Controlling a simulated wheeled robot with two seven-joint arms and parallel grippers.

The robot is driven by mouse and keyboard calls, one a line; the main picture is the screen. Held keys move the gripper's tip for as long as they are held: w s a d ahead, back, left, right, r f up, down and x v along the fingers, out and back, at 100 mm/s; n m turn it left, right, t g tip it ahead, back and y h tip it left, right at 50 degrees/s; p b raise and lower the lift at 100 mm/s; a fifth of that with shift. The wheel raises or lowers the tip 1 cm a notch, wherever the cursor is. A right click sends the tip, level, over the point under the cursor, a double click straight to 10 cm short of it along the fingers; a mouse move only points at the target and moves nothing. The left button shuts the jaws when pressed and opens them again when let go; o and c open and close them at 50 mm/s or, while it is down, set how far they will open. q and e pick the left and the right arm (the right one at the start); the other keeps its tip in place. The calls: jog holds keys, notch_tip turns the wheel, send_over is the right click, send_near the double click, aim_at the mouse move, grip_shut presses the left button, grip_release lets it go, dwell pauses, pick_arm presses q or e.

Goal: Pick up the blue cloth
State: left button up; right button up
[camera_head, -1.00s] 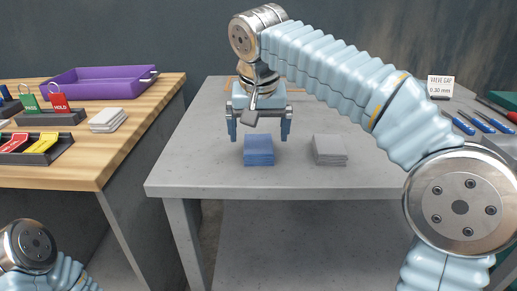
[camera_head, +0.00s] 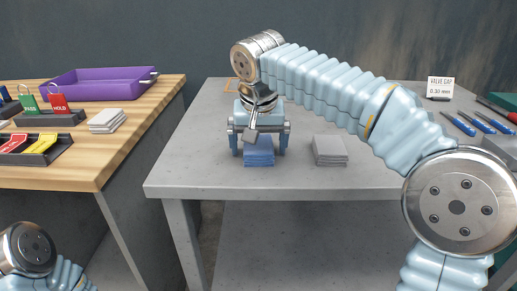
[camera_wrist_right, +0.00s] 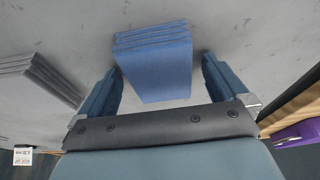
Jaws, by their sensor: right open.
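The blue cloth (camera_head: 259,156) is a folded stack lying on the grey table (camera_head: 380,181) near its front edge. It also shows in the right wrist view (camera_wrist_right: 155,62), with its near end between the two fingers. My right gripper (camera_head: 259,150) is open, pointing down over the cloth, with one finger on each side and a gap to each in the wrist view (camera_wrist_right: 160,85). The gripper hides the cloth's upper part in the head view. My left gripper is out of view; only part of that arm shows at the lower left.
A folded grey cloth (camera_head: 329,150) lies just right of the blue one. Blue-handled tools (camera_head: 474,124) and a small sign (camera_head: 440,87) are at the right. A wooden table (camera_head: 140,130) at left holds a purple tray (camera_head: 95,84), padlocks and white cloths (camera_head: 107,120).

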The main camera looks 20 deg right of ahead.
aim_at(258, 144)
jog(key=c, duration=1.1)
jog(key=shift+o, duration=0.2)
jog(key=shift+r, duration=0.3)
notch_tip(258, 144, up, 3)
jog(key=shift+f+p, duration=0.1)
jog(key=shift+p, duration=0.35)
jog(key=s+a+r, duration=0.7)
jog(key=s+r, duration=0.3)
jog(key=s, duration=0.1)
jog(key=shift+s+a, duration=0.3)
jog(key=shift+s, duration=0.1)
